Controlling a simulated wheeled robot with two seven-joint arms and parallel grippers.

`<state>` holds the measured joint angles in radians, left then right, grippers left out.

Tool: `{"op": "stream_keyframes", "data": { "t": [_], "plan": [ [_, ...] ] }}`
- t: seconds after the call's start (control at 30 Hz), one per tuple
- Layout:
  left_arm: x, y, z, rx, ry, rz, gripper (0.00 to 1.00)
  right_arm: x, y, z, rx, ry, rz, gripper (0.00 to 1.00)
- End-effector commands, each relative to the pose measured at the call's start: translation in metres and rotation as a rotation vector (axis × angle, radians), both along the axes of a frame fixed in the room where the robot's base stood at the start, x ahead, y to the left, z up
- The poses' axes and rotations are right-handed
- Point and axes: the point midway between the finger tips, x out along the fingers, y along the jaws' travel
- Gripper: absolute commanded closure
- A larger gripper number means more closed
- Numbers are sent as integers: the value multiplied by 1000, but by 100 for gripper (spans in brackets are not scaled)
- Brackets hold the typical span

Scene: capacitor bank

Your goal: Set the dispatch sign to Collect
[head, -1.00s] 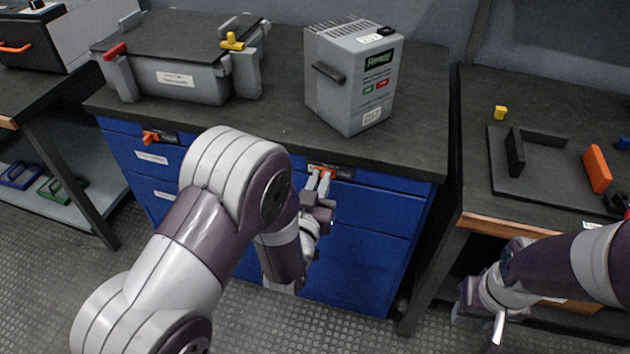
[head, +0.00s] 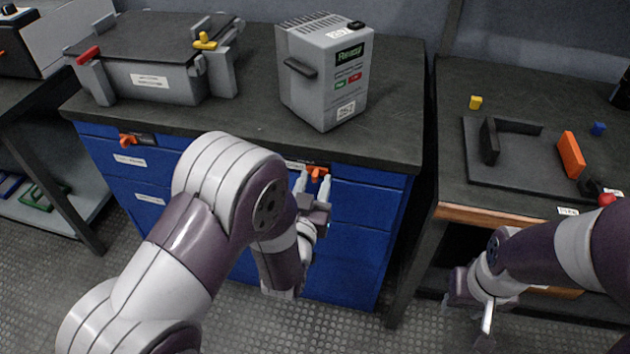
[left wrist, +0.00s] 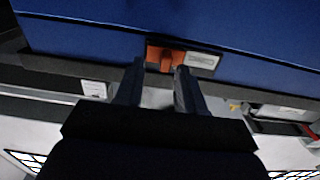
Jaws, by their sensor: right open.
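An orange sliding tab (head: 317,172) sits at the right end of a small plate on the blue cabinet's upper right drawer front. A pale label (head: 295,164) shows to its left; its words are unreadable. I cannot confirm this is the dispatch sign. My left gripper (head: 311,185) is open just in front of the tab. In the left wrist view, the tab (left wrist: 165,57) appears beyond and between the apart fingertips (left wrist: 160,75), with the label (left wrist: 202,61) to its right. My right gripper (head: 486,328) is open and empty, low before the right bench.
A grey "Ready" unit (head: 325,75) and a lidded grey case (head: 150,72) stand on the cabinet top. A second orange tab (head: 128,140) is on the left drawer. The right bench holds a black fixture tray (head: 520,170) and an orange block (head: 571,155).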

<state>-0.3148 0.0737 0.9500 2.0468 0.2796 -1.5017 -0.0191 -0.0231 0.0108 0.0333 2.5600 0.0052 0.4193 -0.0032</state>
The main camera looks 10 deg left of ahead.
Motion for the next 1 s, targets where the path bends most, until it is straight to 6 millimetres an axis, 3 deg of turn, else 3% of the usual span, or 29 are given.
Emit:
{"op": "stream_keyframes", "data": {
  "t": [0.3,0.5,1.0],
  "plan": [
    [-77,1,0,1,2,-8,62,0,0,5,0,0,0,59],
    [-112,2,0,0,1,-6,62,0,0,5,0,0,0,59],
    [-119,3,0,0,0,-2,62,0,0,5,0,0,0,59]
  ]
}}
